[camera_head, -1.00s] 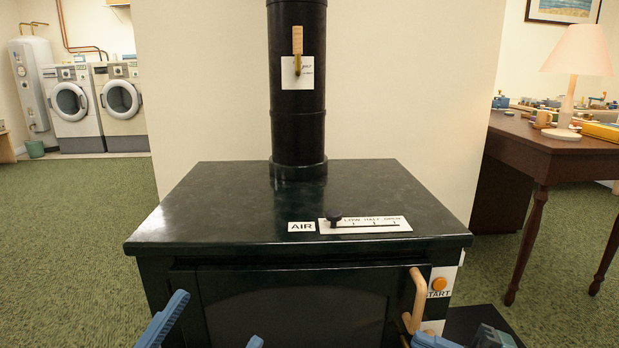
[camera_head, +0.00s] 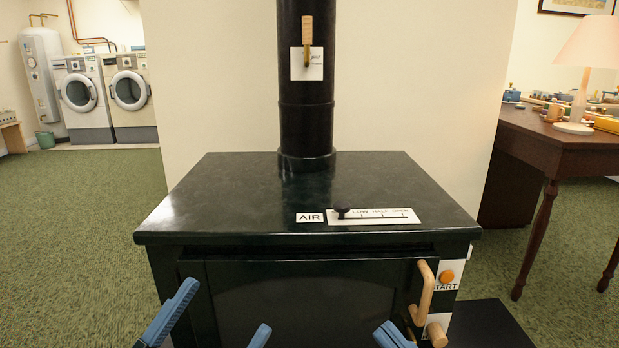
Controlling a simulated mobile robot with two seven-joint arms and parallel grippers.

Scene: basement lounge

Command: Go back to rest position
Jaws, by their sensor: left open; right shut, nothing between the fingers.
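A dark green stove (camera_head: 270,190) stands in front of me. Its door (camera_head: 310,305) has a wooden handle (camera_head: 424,292) at the right. My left gripper (camera_head: 225,307) is open and empty in front of the door's lower left, with its two blue fingers well apart. My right gripper (camera_head: 391,333) is shut and empty at the bottom edge, left of the handle and apart from it as far as I can see. Most of both arms lies below the picture.
On the stove top the AIR slider knob (camera_head: 343,211) is at the left end of its scale. A black flue pipe (camera_head: 306,100) rises behind. A START button (camera_head: 447,277) is at the right. A wooden desk (camera_head: 570,145) stands right; green carpet (camera_head: 85,220) is clear at left.

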